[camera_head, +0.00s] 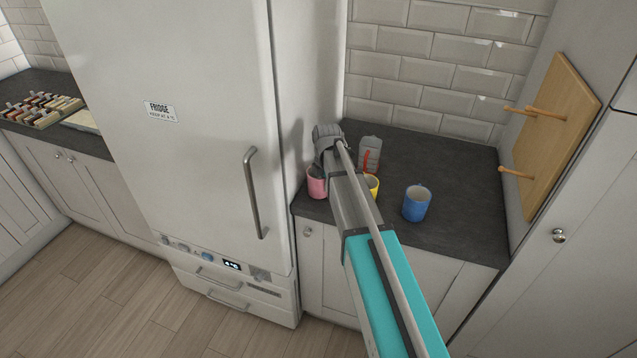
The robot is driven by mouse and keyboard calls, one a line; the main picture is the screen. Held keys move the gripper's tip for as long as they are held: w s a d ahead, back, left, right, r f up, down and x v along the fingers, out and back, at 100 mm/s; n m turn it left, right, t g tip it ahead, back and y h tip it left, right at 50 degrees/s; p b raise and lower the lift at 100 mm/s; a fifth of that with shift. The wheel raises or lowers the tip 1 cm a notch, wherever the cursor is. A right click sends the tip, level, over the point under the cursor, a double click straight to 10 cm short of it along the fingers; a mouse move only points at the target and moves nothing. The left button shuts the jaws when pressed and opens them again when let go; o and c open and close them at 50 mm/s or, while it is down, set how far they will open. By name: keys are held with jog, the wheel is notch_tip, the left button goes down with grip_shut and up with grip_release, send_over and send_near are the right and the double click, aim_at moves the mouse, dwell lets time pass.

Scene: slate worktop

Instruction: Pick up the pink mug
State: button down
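The pink mug (317,184) stands on the slate worktop (445,165) near its left end, close to the fridge side. My arm hides part of its right side and top. My gripper (369,163), grey with a red-orange part, is over the worktop to the right of the pink mug and apart from it. It is small and partly hidden behind my arm, so I cannot see whether its fingers are open or shut.
A yellow mug (373,184) stands behind my arm, just below my gripper in the picture. A blue mug (417,204) stands further right. A wooden peg board (555,135) is on the right wall. The fridge (185,110) bounds the worktop on the left. The worktop's back right is clear.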

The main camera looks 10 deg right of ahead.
jog(key=shift+r, duration=0.15)
notch_tip(320, 180, up, 3)
jog(key=p, duration=0.3)
jog(key=s+r+p, duration=0.9)
jog(key=s+p, duration=0.1)
jog(key=s, duration=0.4)
jog(key=shift+r, duration=0.35)
jog(key=shift+w+r, duration=0.1)
dwell(0.4)
jog(key=w+d+r+m+p, duration=0.3)
jog(key=w+r+m+p, duration=0.3)
jog(key=m, duration=1.1)
jog(key=w+d+r+m+p, duration=0.4)
jog(key=r+m+p, duration=0.3)
jog(key=m, duration=1)
jog(key=shift+w+d+r+m+g+p, duration=0.3)
jog(key=shift+w+p, duration=0.1)
jog(key=shift+w, duration=0.45)
